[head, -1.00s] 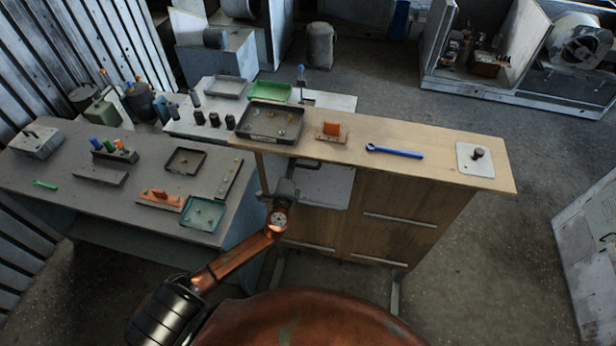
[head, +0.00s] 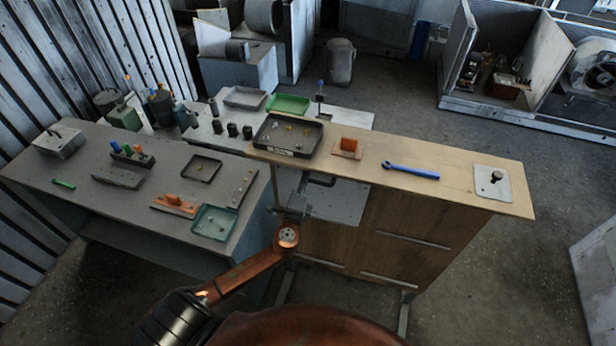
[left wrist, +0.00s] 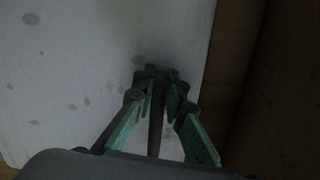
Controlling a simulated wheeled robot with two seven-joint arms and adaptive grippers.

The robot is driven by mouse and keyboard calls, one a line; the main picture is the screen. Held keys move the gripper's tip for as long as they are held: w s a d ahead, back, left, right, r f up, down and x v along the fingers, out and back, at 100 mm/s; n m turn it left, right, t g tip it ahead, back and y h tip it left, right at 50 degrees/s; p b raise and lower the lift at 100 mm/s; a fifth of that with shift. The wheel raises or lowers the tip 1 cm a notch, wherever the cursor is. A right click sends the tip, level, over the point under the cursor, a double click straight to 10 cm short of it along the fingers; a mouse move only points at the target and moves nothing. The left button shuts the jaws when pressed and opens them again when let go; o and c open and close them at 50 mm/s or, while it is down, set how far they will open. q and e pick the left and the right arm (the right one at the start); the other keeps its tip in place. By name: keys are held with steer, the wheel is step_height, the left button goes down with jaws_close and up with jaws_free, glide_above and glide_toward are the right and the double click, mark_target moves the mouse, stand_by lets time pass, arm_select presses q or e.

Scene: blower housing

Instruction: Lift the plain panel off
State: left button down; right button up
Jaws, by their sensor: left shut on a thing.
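The plain panel (head: 345,203) is a flat pale grey sheet at the upper left of the wooden cabinet's front in the head view. A dark handle (head: 321,180) shows near its top. My left gripper (head: 303,195) is at the panel's left part. In the left wrist view, the gripper (left wrist: 158,80) is shut on a dark narrow bar, which appears to be the handle, in front of the pale, spotted panel (left wrist: 80,60). Whether the panel touches the cabinet or stands clear of it is hard to tell. My right gripper is not in view.
The cabinet top (head: 455,178) carries a dark tray (head: 262,145), an orange block (head: 348,147), a blue wrench (head: 411,171) and a plate with a knob (head: 493,183). A grey table (head: 105,205) with trays and tools stands at left. Open floor lies at right.

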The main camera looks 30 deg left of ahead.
arm_select(q)
steer(key=s+d+r+b, duration=0.1)
steer(key=s+d+r, duration=0.1)
steer(key=s, duration=0.7)
steer(key=s+d+r+b, duration=0.2)
steer(key=s+d+r, duration=0.1)
steer(key=s, duration=0.7)
steer(key=shift+s+d+r, duration=0.15)
steer(key=shift+d+r, duration=0.2)
steer(key=shift+r, duration=0.35)
